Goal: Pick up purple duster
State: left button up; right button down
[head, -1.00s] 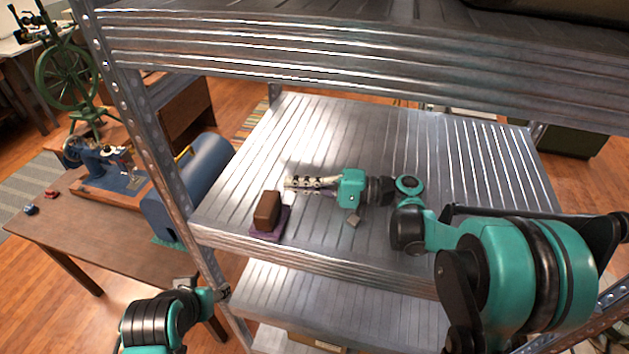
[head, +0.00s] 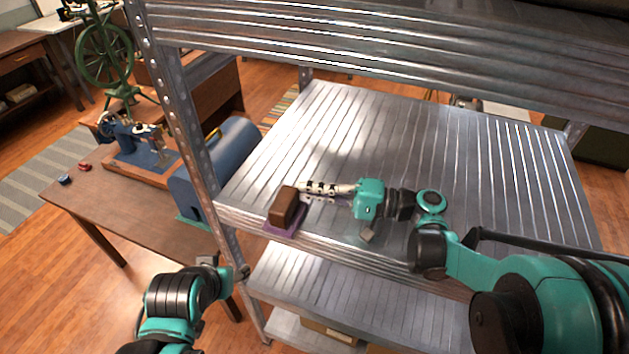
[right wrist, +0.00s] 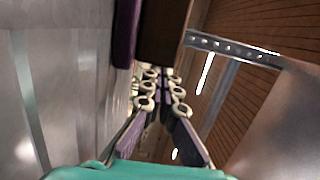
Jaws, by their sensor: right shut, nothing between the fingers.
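The purple duster (head: 288,207), a brown block on a purple pad, sits at the front edge of the metal shelf, left of its middle. Its pad appears to reach the shelf lip. My right gripper (head: 303,189) is shut and empty, pointing left, with its fingertips just behind and right of the block. In the right wrist view the duster (right wrist: 163,30) fills the top middle, just beyond the shut fingers (right wrist: 160,75); I cannot tell if they touch. My left gripper (head: 238,271) is low in front of the shelf post, and its jaws are unclear.
The shelf surface (head: 400,140) behind and right is bare. A metal post (head: 180,110) stands left of the duster, and another shelf board (head: 350,40) hangs above. A wooden table (head: 110,205) with a blue case (head: 222,165) and sewing machine stands left.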

jog(key=shift+w+d+f, duration=0.1)
jog(key=shift+w+d, duration=0.05)
jog(key=shift+w, duration=0.05)
